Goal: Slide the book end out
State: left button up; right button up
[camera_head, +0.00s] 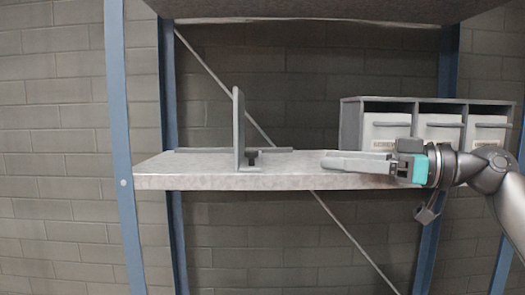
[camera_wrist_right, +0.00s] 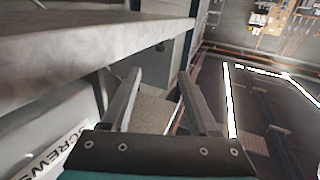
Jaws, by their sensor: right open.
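The book end (camera_head: 239,128) stands upright on the grey shelf board (camera_head: 215,181), left of its middle. It is a thin grey plate, seen nearly edge-on, with a small dark knob (camera_head: 252,155) low on its right side. My right gripper (camera_head: 325,162) comes in from the right at about the height of the shelf board, to the right of the book end and apart from it. In the right wrist view its two fingers (camera_wrist_right: 160,95) are spread with nothing held between them. My left gripper is in neither view.
A grey cabinet (camera_head: 349,125) with labelled white drawers stands on the right, behind my right gripper. An upper shelf (camera_head: 320,10) crosses above, between blue posts (camera_head: 118,120). A low rail (camera_head: 200,150) runs along the back of the board. The board's left end is clear.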

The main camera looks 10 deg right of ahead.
aim_at(264, 171)
jog(key=p+x, duration=0.5)
jog(key=x, duration=0.8)
jog(key=shift+w+a, duration=0.1)
jog(key=shift+a, duration=0.1)
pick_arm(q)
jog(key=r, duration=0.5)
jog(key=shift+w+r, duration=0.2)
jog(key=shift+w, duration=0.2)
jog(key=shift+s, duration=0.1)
pick_arm(e)
jog(key=shift+c, duration=0.3)
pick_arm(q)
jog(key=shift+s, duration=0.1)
pick_arm(e)
grip_shut()
